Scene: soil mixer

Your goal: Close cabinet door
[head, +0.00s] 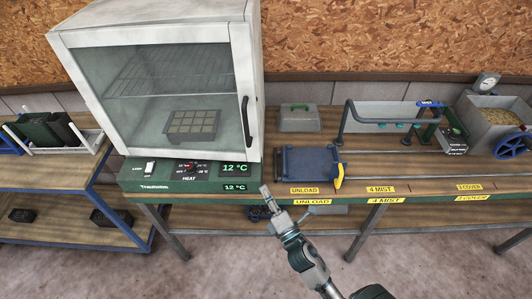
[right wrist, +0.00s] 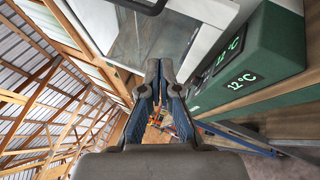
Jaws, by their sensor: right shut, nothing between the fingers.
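The white cabinet (head: 245,60) stands on the bench at the left centre. Its glass door (head: 150,85) has a white frame and a dark upright handle (head: 247,121) on the right side. The door lies across the front; I cannot tell whether a small gap is left. A dark tray (head: 190,126) shows through the glass. My right gripper (head: 265,191) is shut and empty, below the handle and in front of the green control base (head: 170,176). In the right wrist view my gripper (right wrist: 160,66) points past the door glass (right wrist: 150,40). My left gripper is not in view.
A blue tray carriage (head: 308,163) sits on the bench right of the cabinet, with a grey box (head: 299,118) behind it. A curved pipe frame (head: 347,115) and a soil hopper (head: 490,115) stand farther right. Open floor lies in front of the bench.

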